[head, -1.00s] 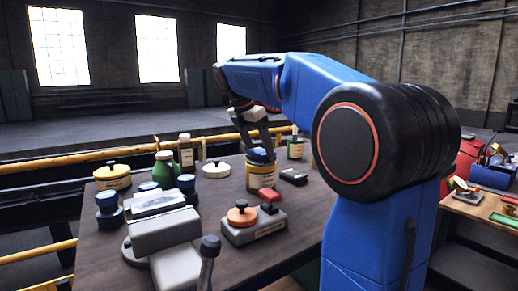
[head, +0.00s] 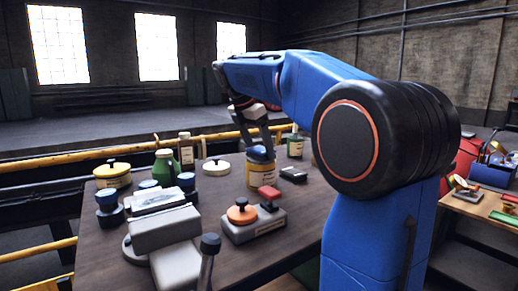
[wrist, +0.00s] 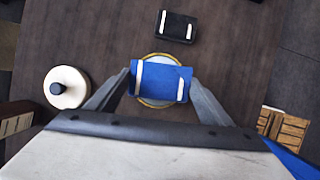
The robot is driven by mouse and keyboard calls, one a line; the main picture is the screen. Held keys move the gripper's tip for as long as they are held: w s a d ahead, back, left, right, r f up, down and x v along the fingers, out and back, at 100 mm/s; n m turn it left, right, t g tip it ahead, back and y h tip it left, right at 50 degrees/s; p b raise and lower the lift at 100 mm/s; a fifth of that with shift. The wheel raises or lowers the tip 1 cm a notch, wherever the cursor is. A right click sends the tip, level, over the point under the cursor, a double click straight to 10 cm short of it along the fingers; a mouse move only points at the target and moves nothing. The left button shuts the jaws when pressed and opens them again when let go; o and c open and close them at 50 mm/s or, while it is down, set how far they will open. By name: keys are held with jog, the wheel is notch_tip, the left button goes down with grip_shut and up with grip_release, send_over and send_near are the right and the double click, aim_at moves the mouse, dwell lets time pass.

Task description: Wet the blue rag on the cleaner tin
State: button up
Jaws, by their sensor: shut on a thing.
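My gripper (head: 260,149) is shut on the blue rag (wrist: 160,81), a small folded block with white bands, one finger on each side. The rag shows as a blue patch at the top of the cleaner tin (head: 259,174), which is yellow with a pale label.
A dark block with a white band (wrist: 177,27) lies beyond the tin. A round cream pad with a knob (wrist: 67,87) is to its left.

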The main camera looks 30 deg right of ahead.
aim_at(259, 149)
jog(key=shift+r, duration=3.25)
jog(key=shift+s, duration=0.1)
